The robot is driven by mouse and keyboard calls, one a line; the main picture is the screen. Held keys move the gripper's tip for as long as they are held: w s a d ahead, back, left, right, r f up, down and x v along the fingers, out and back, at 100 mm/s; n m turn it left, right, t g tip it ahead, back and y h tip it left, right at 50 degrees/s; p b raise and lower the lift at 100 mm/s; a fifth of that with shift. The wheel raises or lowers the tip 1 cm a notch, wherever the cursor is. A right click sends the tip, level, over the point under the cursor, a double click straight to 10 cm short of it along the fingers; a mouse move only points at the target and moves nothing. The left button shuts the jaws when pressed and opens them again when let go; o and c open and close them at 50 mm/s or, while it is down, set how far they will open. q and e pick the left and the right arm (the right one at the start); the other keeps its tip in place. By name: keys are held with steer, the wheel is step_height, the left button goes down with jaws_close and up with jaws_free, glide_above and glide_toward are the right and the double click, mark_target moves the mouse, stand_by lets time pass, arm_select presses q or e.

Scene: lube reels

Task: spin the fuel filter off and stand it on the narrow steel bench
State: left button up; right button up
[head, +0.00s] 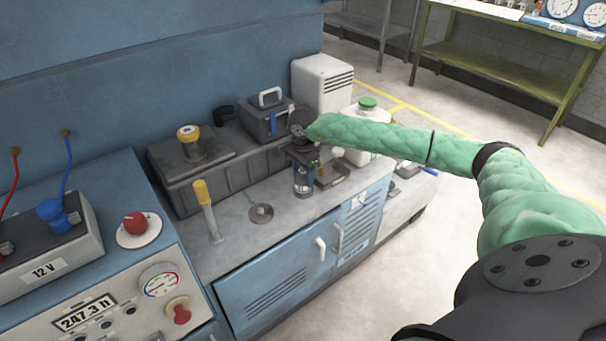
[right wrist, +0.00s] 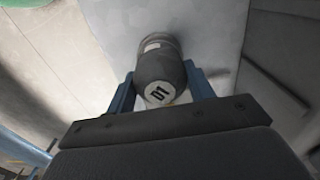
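The dark grey canister marked D1 (right wrist: 160,75), which looks like the fuel filter, sits between the two blue fingers of my right gripper (right wrist: 160,72) in the right wrist view. The fingers lie against both its sides. In the head view my right gripper (head: 303,168) points down over the grey counter, and a dark cylinder (head: 303,186) shows at its fingers. I cannot tell whether the canister is still attached to anything. A narrow grey steel bench (head: 368,27) stands at the back, partly cut off by the top edge. My left gripper is out of view.
A grey counter (head: 236,226) holds a black case (head: 268,118), a yellow-handled tool (head: 203,195) and a small tray (head: 332,174). A white box (head: 322,80) and a green-capped bottle (head: 368,104) stand close behind my right arm. A green workbench (head: 500,70) stands back right. Open floor lies between.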

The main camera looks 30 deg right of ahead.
steer(key=c, duration=0.5)
steer(key=shift+f, duration=0.1)
steer(key=shift+f+n+b, duration=0.1)
steer(key=shift+n+b, duration=0.4)
steer(key=shift+b, duration=0.1)
steer(key=shift+n+b, duration=0.7)
steer(key=shift+n, duration=0.3)
steer(key=shift+n+b, duration=0.45)
steer(key=shift+n, duration=0.35)
steer(key=shift+r+n, duration=0.2)
steer(key=shift+n, duration=0.1)
